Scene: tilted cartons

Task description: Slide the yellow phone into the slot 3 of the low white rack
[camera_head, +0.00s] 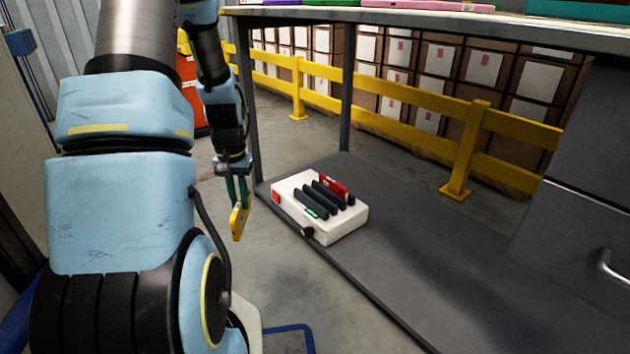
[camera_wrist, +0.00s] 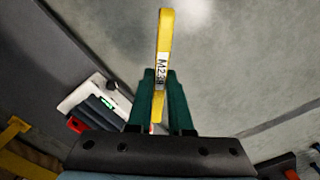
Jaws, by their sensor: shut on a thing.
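The yellow phone (camera_head: 239,221) is held upright on edge in my gripper (camera_head: 238,202), to the left of the low white rack (camera_head: 334,231) and apart from it. In the wrist view, the phone (camera_wrist: 164,45) stands between the two green fingers of my gripper (camera_wrist: 161,95), which are shut on it; a white label reading something like "M2" faces the camera. The rack rests on the dark lower shelf. It has several dark dividers and a red item standing at its far side. It also shows in the wrist view (camera_wrist: 82,94), partly hidden by my gripper. Slot numbers are not readable.
The dark lower shelf (camera_head: 410,275) has free room right of the rack. A grey post (camera_head: 347,90) stands behind the rack, and an upper shelf (camera_head: 450,22) hangs above. A yellow guard rail (camera_head: 420,100) and boxes are behind.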

